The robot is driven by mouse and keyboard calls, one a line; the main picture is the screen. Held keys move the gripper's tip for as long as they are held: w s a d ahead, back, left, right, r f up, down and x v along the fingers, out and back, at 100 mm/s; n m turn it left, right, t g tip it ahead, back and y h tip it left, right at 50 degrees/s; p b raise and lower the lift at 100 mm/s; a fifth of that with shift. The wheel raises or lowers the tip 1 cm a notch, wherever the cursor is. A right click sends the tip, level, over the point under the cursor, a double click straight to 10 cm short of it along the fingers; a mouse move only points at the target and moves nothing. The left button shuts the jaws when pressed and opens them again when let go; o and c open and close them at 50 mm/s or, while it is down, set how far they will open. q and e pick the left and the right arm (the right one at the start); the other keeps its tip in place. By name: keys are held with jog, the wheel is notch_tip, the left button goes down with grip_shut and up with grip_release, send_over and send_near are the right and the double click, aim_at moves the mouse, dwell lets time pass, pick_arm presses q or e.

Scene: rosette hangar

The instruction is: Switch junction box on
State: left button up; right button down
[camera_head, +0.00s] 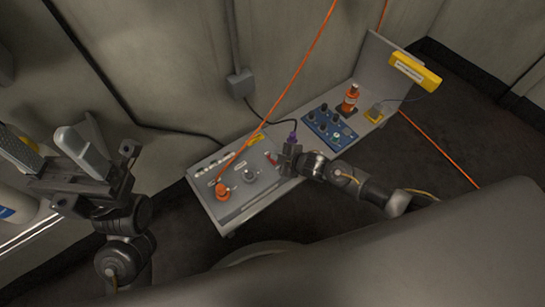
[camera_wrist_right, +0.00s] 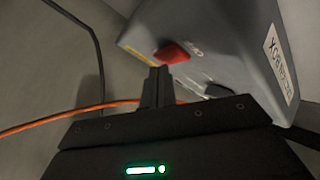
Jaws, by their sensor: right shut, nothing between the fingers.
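A grey box (camera_wrist_right: 215,35) with a red switch (camera_wrist_right: 172,53) and a white label fills the upper right of the right wrist view. I take it as the junction box. In the head view a small red part (camera_head: 271,158) shows on the grey panel beside my right gripper (camera_head: 286,158). My right gripper's fingers (camera_wrist_right: 157,85) are shut and empty, with their tips just below the red switch; whether they touch it I cannot tell. My left gripper (camera_head: 52,155) is open and empty at the left, away from the bench.
The bench panel (camera_head: 262,205) carries an orange plug (camera_head: 222,191) with an orange cable. A blue knob panel (camera_head: 330,127), an orange bottle-like item (camera_head: 350,98) and a yellow sign (camera_head: 414,70) stand farther right. A black cable (camera_wrist_right: 98,50) hangs on the wall.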

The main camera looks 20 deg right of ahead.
jog(key=r+p, duration=0.1)
jog(key=p, duration=0.1)
jog(key=r+p, duration=0.1)
jog(key=r, duration=0.1)
jog(key=r+p, duration=0.2)
jog(key=shift+s+d+p, duration=0.1)
jog(key=shift+s+p, duration=0.25)
jog(key=shift+f, duration=0.1)
dwell(0.5)
